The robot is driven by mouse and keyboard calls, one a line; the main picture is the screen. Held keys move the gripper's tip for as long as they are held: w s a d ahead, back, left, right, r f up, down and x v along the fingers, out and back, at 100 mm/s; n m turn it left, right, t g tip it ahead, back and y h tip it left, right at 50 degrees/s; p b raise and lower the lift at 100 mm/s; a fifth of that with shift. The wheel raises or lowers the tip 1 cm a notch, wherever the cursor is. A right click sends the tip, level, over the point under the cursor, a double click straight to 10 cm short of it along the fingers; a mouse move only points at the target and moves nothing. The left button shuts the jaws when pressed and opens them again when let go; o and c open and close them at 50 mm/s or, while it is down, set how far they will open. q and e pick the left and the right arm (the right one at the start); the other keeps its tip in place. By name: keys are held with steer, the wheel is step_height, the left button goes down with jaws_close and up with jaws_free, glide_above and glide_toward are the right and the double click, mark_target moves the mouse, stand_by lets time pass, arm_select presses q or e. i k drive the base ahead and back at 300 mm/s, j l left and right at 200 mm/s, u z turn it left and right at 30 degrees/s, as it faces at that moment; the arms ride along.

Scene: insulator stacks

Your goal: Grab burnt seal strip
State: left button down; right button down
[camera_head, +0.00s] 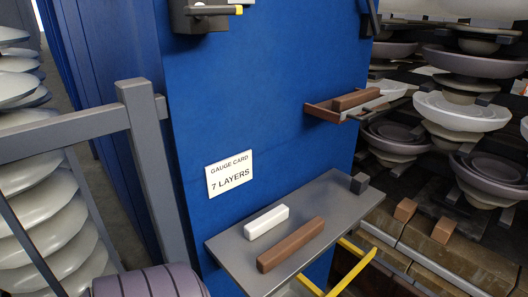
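A reddish-brown strip (291,244) lies on a grey shelf (236,262) in front of the blue panel. A white strip (266,221) lies beside it, farther back and to the left, apart from it. Another brown strip (357,99) lies on a small brown ledge (322,112) higher up at the panel's right edge. No label marks any strip as burnt; the brown strip on the grey shelf may be the burnt seal strip, but I cannot be sure. Neither of my grippers shows in the head view.
A gauge card (229,174) reading "7 LAYERS" is on the blue panel. A dark block (359,183) stands at the shelf's right corner. Yellow bars (355,262) project beside the shelf. A grey rail (141,125) stands left; insulator stacks (459,112) fill the right.

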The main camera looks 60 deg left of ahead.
mark_target(276, 255)
steer(key=u, duration=1.55)
